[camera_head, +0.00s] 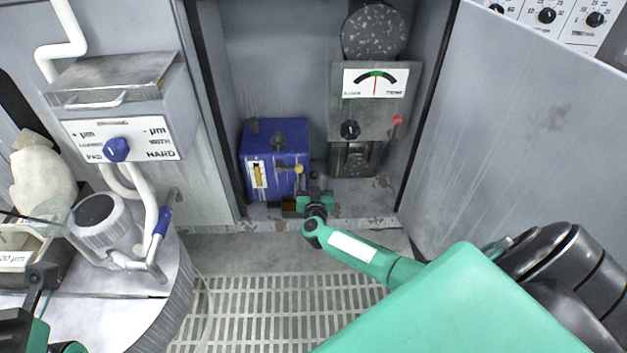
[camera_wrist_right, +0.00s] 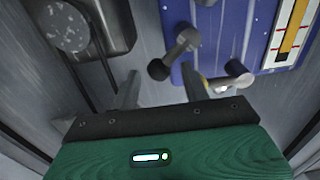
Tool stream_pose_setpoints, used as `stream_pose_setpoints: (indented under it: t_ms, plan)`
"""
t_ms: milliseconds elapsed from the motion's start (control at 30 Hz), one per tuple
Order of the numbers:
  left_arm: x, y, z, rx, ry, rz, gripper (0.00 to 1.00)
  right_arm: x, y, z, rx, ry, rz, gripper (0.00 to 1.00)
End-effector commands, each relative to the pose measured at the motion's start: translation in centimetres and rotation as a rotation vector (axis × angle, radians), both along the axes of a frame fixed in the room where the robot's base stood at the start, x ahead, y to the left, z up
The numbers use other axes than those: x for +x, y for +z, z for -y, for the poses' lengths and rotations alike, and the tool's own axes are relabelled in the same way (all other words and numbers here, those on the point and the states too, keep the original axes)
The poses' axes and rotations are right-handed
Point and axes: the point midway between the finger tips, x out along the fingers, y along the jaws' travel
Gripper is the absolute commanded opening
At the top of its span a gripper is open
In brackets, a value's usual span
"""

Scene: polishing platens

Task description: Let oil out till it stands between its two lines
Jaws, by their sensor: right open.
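The blue oil tank (camera_head: 289,143) stands on the cabinet floor; it also fills the upper right of the right wrist view (camera_wrist_right: 222,45). Its upright sight gauge (camera_head: 258,174) has a white plate with a yellow column. A grey lever with a dark end (camera_wrist_right: 160,69) juts from the tank, between and beyond my right fingers. My right gripper (camera_wrist_right: 163,92) is open and empty, low in front of the tank (camera_head: 308,203). My left gripper (camera_head: 40,278) shows only partly at the lower left.
A grey unit with a dial (camera_head: 375,82) stands right of the tank. A yellow-marked knob (camera_wrist_right: 232,80) sits close beside one right finger. Cabinet walls close in on both sides. A slatted floor grate (camera_head: 260,310) lies in front. A polishing station (camera_head: 120,140) stands left.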

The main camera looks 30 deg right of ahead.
Motion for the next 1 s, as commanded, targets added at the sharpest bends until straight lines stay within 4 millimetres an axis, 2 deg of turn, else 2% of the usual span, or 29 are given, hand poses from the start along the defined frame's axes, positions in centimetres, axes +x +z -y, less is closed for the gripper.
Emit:
stream_pose_setpoints:
  t_ms: [100,233,633,833,1000]
  plan:
    - [0.0,0.0,0.4,0.000,-0.015,0.018,0.24,1.4,-0.2,0.9,-0.002,-0.001,0.002,0.46]
    - [-0.1,0.2,0.7,0.001,-0.024,0.028,0.24,2.2,-0.1,1.4,-0.001,-0.002,0.000,0.46]
    - [-0.1,0.5,0.9,0.003,-0.029,0.031,0.24,2.7,0.1,1.7,-0.001,-0.001,0.001,0.46]
    - [-0.1,0.5,0.9,0.002,-0.029,0.032,0.24,2.6,0.1,1.7,-0.001,-0.001,0.001,0.08]
    - [-0.1,0.5,0.9,0.002,-0.029,0.032,0.24,2.6,0.0,1.7,-0.001,-0.001,-0.001,0.06]
